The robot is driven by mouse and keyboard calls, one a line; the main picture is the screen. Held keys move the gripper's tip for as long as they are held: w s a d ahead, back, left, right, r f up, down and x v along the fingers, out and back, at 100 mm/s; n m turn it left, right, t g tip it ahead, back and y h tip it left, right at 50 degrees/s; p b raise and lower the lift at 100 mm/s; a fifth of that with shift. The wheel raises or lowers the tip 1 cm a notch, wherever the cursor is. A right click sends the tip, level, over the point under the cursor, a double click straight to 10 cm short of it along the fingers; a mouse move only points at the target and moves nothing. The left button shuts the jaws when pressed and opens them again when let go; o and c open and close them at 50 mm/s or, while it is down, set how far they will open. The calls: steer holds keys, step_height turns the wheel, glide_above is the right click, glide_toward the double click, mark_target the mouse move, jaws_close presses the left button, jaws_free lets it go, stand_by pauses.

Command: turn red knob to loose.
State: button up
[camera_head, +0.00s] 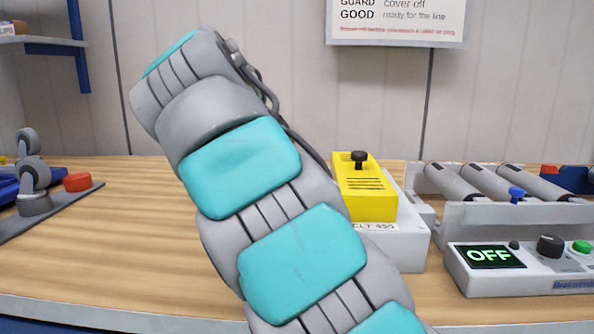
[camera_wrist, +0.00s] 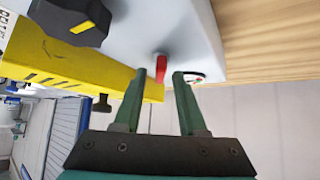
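In the wrist view a small red knob (camera_wrist: 160,68) sticks out of a white housing (camera_wrist: 190,38). My gripper (camera_wrist: 159,80) is open, with its two green fingers pointing at the housing. The red knob appears between the fingertips, with a gap on each side. I cannot tell its depth relative to the tips or which setting it is at. In the head view my arm hides my gripper and this knob. The white housing (camera_head: 412,245) shows there beside my arm, with a yellow cover (camera_head: 368,205) on it.
A gauge (camera_wrist: 195,77) sits beside the right fingertip. A large black knob (camera_wrist: 70,18) with a yellow mark is nearby. A control box (camera_head: 520,272) reading OFF and a roller conveyor (camera_head: 500,212) stand at right. Another red part (camera_head: 77,182) is far left. Bare bench (camera_head: 120,240) lies left.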

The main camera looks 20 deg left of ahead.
jaws_close()
steer(key=shift+d+b, duration=0.1)
steer(key=shift+b, duration=0.4)
steer(key=shift+s+d+f+n+t+y+b, duration=0.1)
steer(key=shift+n+t+y+b, duration=0.05)
steer(key=shift+n+y+b, duration=0.4)
steer(key=shift+d+f+n+t+y+b, duration=0.15)
steer(key=shift+n+y+b, duration=0.2)
steer(key=shift+n+b, duration=0.25)
steer(key=n+y+b, duration=0.2)
steer(key=shift+r+n, duration=0.25)
steer(key=shift+n, duration=0.1)
steer(key=shift+n+y+b, duration=0.3)
steer(key=shift+n+y, duration=0.6)
steer(key=shift+n, duration=0.2)
steer(key=shift+r, duration=0.1)
steer(key=shift+o, duration=0.6)
jaws_free()
